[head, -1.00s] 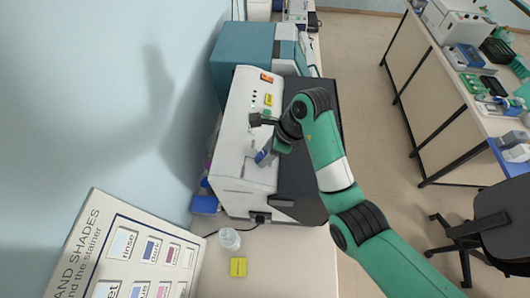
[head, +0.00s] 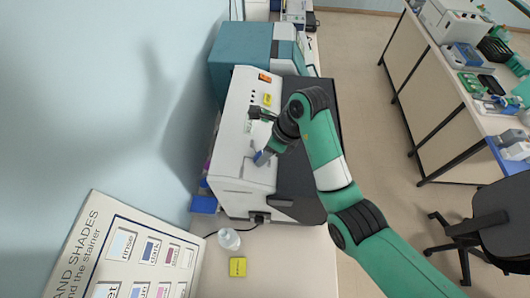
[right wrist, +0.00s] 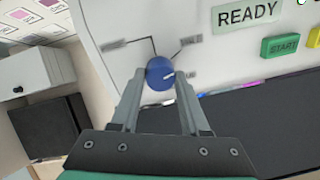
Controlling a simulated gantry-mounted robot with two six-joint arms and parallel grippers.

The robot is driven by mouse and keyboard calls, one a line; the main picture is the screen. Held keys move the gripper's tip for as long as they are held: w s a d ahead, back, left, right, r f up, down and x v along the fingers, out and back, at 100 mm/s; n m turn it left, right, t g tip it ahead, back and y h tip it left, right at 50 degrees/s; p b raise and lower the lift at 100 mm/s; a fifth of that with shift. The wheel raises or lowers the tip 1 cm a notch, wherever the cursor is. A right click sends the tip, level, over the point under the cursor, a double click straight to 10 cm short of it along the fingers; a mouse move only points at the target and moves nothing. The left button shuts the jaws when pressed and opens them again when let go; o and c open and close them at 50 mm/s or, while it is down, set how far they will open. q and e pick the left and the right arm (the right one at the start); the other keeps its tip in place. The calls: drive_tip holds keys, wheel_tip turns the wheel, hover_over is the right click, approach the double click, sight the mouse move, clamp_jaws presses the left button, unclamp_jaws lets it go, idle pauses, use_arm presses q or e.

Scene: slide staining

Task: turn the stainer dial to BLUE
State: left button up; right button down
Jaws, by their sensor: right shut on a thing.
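The stainer (head: 245,95) is a white machine with a dark side, standing on the bench by the wall. My right gripper (right wrist: 159,77) is shut on the dial, one finger on each side. In the head view the right gripper (head: 264,153) is at the stainer's front panel. Labels surround the dial but are too blurred or covered to read. My left gripper is not in view.
The panel has a READY display (right wrist: 247,14) and a green START button (right wrist: 284,46). A chart board (head: 125,250) with colour swatches stands front left. A clear container (head: 229,239) and a yellow block (head: 238,267) sit on the bench before the stainer.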

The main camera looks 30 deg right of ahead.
drive_tip(key=m, duration=0.4)
drive_tip(key=shift+m, duration=0.3)
drive_tip(key=m, duration=0.4)
drive_tip(key=shift+w, duration=0.1)
drive_tip(key=shift+c, duration=2)
unclamp_jaws()
